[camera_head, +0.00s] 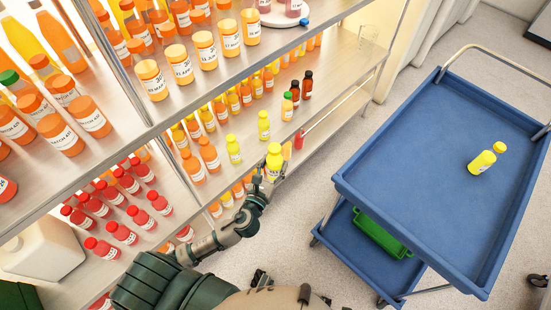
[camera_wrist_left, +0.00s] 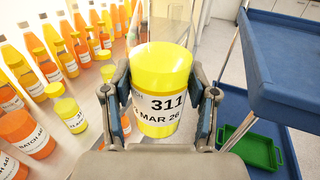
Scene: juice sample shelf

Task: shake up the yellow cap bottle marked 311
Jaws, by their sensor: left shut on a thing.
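The yellow cap bottle marked 311 (camera_wrist_left: 160,92) fills the middle of the left wrist view, with its black 311 and a MAR 26 line readable on the white label. It also shows in the head view (camera_head: 274,158), small and in front of the shelf edge. My left gripper (camera_wrist_left: 163,100) is shut on this bottle, one finger on each side of its body. In the head view my left gripper (camera_head: 272,176) holds the bottle upright or nearly so, between the shelf and the cart. The bottle's lower part is hidden by the gripper. My right gripper is not in view.
Metal shelves (camera_head: 335,100) with many orange, yellow and red bottles stand at the left. A blue cart (camera_head: 420,130) stands at the right with a yellow bottle (camera_head: 481,162) on top and a green tray (camera_head: 382,233) below. Floor shows between shelf and cart.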

